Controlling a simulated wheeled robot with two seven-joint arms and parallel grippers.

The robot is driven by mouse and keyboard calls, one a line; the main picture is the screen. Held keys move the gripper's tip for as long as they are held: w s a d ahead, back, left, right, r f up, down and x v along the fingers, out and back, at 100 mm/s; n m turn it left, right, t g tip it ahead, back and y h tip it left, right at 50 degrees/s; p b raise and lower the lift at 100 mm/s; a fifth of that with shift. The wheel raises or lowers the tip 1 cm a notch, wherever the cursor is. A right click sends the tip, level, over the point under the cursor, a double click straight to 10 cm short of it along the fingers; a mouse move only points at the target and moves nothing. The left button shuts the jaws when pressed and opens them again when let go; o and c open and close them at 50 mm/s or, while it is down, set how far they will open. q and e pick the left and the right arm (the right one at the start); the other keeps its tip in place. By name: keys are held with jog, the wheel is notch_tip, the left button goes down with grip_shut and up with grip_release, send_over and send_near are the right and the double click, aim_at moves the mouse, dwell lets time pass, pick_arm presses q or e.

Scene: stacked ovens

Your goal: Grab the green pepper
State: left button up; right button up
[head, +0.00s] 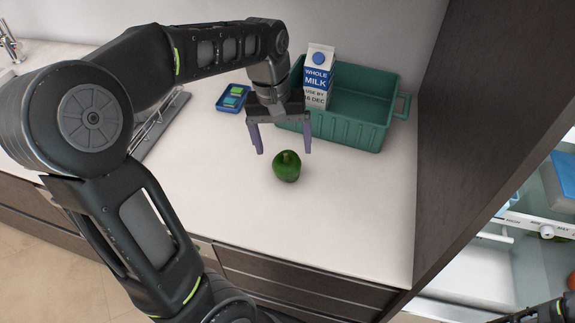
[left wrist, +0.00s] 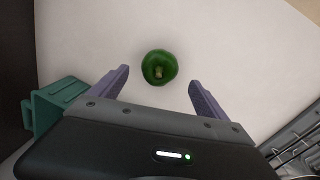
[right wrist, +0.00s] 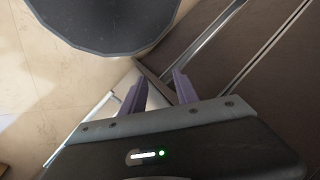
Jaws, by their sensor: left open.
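The green pepper (head: 287,166) sits on the white counter, in front of the green crate. My left gripper (head: 283,152) is open and points down above the pepper. In the left wrist view the pepper (left wrist: 159,67) shows whole, ahead of and between the two spread purple fingers (left wrist: 160,80), touching neither.
A green crate (head: 356,134) holding a milk carton (head: 318,77) stands behind the pepper. A small blue tray (head: 230,104) and a metal rack (head: 158,128) lie to the left. A dark tall panel (head: 490,120) bounds the counter at right. The counter's front is clear.

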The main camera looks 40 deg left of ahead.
aim_at(285, 154)
pick_arm(q)
jog(key=f, duration=0.4)
jog(key=shift+w+d+f+p, duration=0.15)
jog(key=shift+d+f+p, duration=0.1)
jog(key=shift+d+p, duration=0.1)
jog(key=shift+c, duration=0.5)
jog(key=c, duration=1.4)
